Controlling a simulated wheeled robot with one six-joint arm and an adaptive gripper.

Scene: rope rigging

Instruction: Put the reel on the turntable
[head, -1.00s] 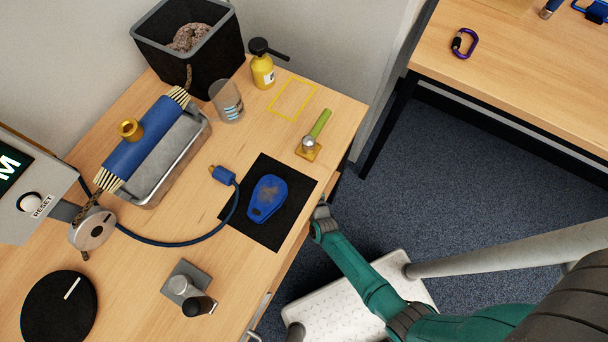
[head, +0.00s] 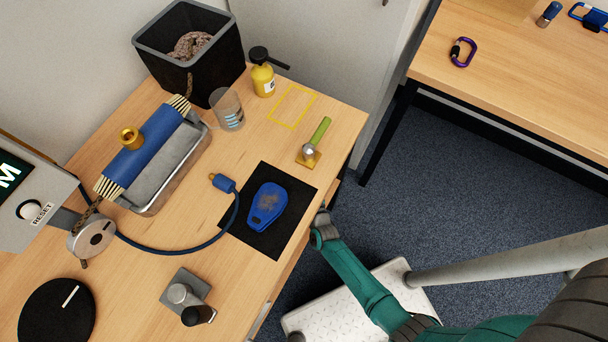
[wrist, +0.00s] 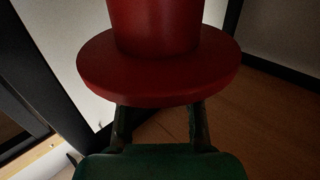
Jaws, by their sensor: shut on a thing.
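The red reel (wrist: 160,72) fills the upper middle of the wrist view, its wide flange nearest me and its narrower barrel beyond. My gripper (wrist: 160,122) is shut on the reel, one finger on each side below the flange; the fingertips are partly hidden by it. In the head view my arm reaches to the table's front edge, and the gripper and reel are hidden there. The turntable, a black disc (head: 45,322) with a white line, lies at the table's lower left, with nothing on it.
Near the turntable stand a grey block with a black knob (head: 188,296) and a tape-like grey reel (head: 92,237). The wrist view shows dark surroundings and a wood surface.

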